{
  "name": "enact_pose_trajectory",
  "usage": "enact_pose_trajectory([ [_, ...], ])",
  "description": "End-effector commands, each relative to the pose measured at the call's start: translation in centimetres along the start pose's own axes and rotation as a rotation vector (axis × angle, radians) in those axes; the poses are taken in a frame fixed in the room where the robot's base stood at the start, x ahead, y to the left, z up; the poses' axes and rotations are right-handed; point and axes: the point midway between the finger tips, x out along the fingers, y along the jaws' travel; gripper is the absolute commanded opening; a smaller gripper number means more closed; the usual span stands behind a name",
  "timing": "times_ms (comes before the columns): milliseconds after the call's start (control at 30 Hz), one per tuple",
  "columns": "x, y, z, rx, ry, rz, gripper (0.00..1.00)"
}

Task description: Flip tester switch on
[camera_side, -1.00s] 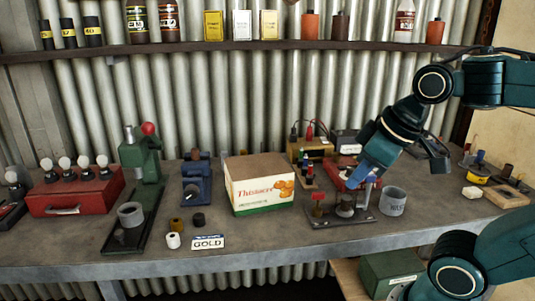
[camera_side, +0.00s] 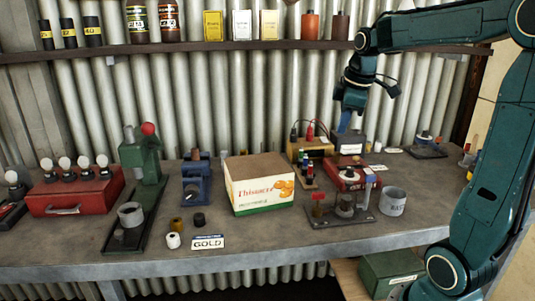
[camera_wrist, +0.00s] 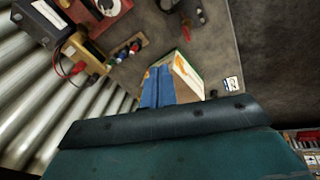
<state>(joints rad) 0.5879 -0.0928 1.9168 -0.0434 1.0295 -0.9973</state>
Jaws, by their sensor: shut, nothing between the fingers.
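My gripper (camera_side: 344,124) is shut and empty, pointing down above the back of the bench, near the dark battery-like box. Its blue fingers (camera_wrist: 157,75) show together in the wrist view. A yellow box (camera_side: 313,146) with red and black leads stands at the back and looks like the tester. It also shows in the wrist view (camera_wrist: 87,52), left of the fingers. A red device (camera_side: 349,178) with a pale dial sits in front of the dark box (camera_side: 347,146). I cannot make out a switch or its position on either.
A small stand of coloured pieces (camera_side: 307,170) is in front of the yellow box. A cardboard box (camera_side: 258,184) stands to its left. A fixture with posts (camera_side: 340,208) and a grey cup (camera_side: 392,203) are in front. A shelf (camera_side: 230,46) runs above.

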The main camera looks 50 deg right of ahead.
Motion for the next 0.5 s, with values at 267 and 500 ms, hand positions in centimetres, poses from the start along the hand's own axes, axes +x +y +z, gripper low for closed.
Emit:
enact_pose_trajectory([
  [267,2.6,6.8,3.2,-0.11,-0.053,-0.033,0.0],
  [500,5.0,11.9,7.4,-0.209,-0.083,-0.07,0.0],
])
